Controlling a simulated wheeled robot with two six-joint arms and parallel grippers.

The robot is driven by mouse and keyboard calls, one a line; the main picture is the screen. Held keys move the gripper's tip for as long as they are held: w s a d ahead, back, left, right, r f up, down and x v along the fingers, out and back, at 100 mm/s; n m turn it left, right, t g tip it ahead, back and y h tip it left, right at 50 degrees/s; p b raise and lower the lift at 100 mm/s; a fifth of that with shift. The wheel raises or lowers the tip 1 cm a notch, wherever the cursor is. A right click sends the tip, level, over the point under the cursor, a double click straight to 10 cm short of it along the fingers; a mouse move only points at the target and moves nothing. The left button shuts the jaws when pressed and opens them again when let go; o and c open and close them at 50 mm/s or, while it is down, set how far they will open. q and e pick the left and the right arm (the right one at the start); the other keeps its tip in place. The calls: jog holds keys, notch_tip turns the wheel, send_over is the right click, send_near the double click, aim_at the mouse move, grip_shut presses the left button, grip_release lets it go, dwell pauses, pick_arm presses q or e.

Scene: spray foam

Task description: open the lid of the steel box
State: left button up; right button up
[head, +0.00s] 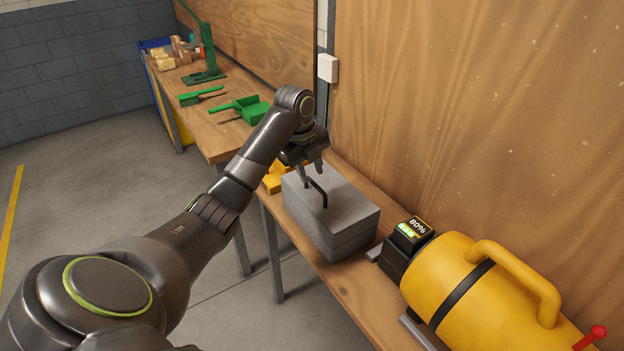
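The grey steel box (335,225) stands on the wooden bench, with its lid down. A black bar handle (322,197) stands up from the top of the lid. My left gripper (310,176) points down over the far part of the lid, at the far end of the handle. Its two fingers show apart, with a gap between them. I cannot tell whether the fingertips touch the handle. My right gripper is not in view.
A black battery with an 80% display (405,245) and a yellow tank (475,290) stand right of the box. Yellow items (272,180) lie behind it. A wooden wall rises behind.

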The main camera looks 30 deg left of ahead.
pick_arm(q)
jog(key=shift+w+d+f, duration=0.1)
jog(key=shift+w+f, duration=0.05)
jog(key=shift+f, duration=0.5)
jog(key=shift+w+f, duration=0.1)
jog(key=shift+f, duration=0.55)
jog(key=shift+c, duration=0.4)
grip_shut()
